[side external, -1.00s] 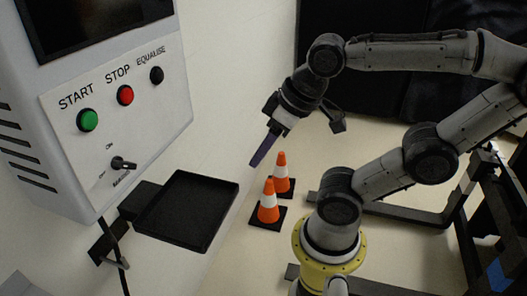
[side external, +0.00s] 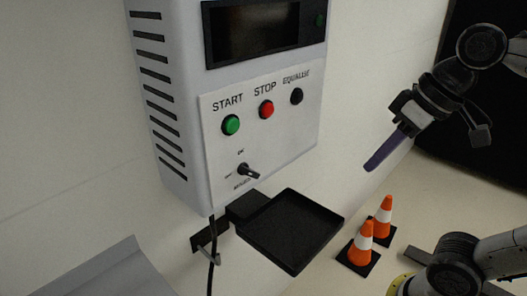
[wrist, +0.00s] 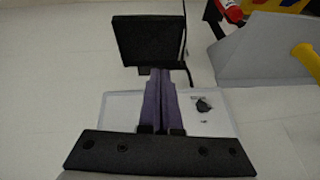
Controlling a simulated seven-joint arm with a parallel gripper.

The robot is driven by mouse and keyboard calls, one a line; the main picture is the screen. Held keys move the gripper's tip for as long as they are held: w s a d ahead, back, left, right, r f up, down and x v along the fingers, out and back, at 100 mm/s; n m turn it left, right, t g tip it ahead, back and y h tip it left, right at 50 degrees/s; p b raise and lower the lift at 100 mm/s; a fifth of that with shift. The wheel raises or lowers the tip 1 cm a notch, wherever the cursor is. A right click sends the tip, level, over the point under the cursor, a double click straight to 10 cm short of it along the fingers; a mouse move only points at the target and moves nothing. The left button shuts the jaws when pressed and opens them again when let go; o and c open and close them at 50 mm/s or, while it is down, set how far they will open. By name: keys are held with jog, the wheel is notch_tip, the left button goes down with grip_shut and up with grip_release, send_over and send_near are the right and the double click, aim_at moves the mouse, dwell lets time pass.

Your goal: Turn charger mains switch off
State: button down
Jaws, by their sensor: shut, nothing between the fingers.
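The charger (side external: 180,110) is a pale grey wall box with a screen and green START, red STOP and black EQUALISE buttons. Its black rotary mains switch (side external: 248,171) sits low on the front panel, its handle pointing right and slightly down in the side view. The labels around it are too small to read surely. The switch also shows in the wrist view (wrist: 204,105), right of the fingers. My gripper (side external: 369,167) has purple fingers, shut and empty, held right of the charger and clear of the switch. The fingers also show in the wrist view (wrist: 159,74).
A black tray (side external: 290,268) juts out below the charger; a cable hangs beside it. Two orange and white cones (side external: 361,245) (side external: 382,218) stand on the floor below my gripper. The wrist view shows a grey body with yellow and red parts (wrist: 265,50) at upper right.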

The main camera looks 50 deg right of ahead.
jog(key=w+a+r+y, duration=0.1)
jog(key=w+a+r, duration=0.2)
jog(key=w+r, duration=0.5)
jog(key=n+g+y, duration=0.1)
send_over(247, 168)
jog(key=s+d, duration=0.1)
jog(key=d, duration=0.3)
jog(key=f, duration=0.6)
jog(key=shift+s+a+f, duration=0.15)
jog(key=shift+a, duration=0.1)
jog(key=shift+a+f, duration=1.2)
jog(key=shift+f, duration=0.05)
jog(key=shift+a+f+h, duration=0.1)
jog(key=shift+a+h, duration=0.2)
jog(key=shift+h, duration=0.1)
